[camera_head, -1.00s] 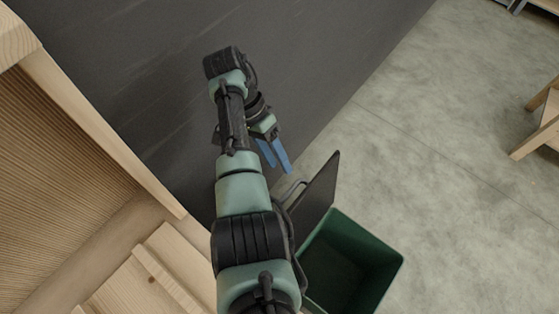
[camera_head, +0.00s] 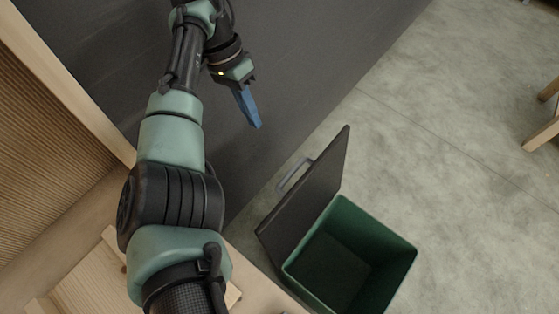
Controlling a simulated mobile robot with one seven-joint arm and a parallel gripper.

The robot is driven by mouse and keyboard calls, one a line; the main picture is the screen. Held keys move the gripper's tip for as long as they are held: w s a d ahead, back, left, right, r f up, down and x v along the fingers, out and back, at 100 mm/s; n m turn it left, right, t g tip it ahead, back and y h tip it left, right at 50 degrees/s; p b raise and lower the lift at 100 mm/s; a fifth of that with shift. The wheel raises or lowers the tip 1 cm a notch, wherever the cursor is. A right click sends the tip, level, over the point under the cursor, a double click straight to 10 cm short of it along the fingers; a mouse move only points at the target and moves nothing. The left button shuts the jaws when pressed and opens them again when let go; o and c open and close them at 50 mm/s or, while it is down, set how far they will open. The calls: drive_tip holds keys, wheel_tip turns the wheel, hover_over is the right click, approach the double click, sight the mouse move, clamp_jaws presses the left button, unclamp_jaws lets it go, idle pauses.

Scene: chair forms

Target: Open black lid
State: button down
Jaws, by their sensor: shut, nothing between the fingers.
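The black lid (camera_head: 312,194) stands raised and tilted up along the left edge of an open green bin (camera_head: 391,262). A grey handle (camera_head: 292,175) shows on the side of the lid facing my arm. The inside of the bin is visible and looks empty. My gripper (camera_head: 256,122) has blue fingers and is above and to the left of the lid, apart from it. Its fingers are together with nothing between them.
A dark wall or panel (camera_head: 310,55) runs behind my arm. Wooden furniture (camera_head: 55,160) stands at the left. Grey floor (camera_head: 450,140) is clear to the right of the bin, with a wooden piece (camera_head: 545,128) at the far right edge.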

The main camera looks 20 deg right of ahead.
sight(298, 168)
drive_tip(key=s+d+f+p, duration=0.1)
drive_tip(key=s+d+f, duration=0.3)
drive_tip(key=f, duration=0.5)
drive_tip(key=shift+s+d+f+p, duration=0.15)
drive_tip(key=shift+s+f+p, duration=0.15)
drive_tip(key=shift+s, duration=0.75)
drive_tip(key=shift+t+y, duration=0.4)
drive_tip(key=shift+t, duration=0.1)
drive_tip(key=s+d+p, duration=0.1)
drive_tip(key=p, duration=0.1)
drive_tip(key=s+r+p, duration=0.1)
drive_tip(key=p, duration=0.2)
drive_tip(key=s+d+r+p, duration=0.1)
drive_tip(key=p, duration=0.1)
drive_tip(key=shift+s+d+p, duration=0.3)
drive_tip(key=shift+s+d+f+p, duration=0.2)
drive_tip(key=shift+s+d+p, duration=0.1)
drive_tip(key=shift+s, duration=0.05)
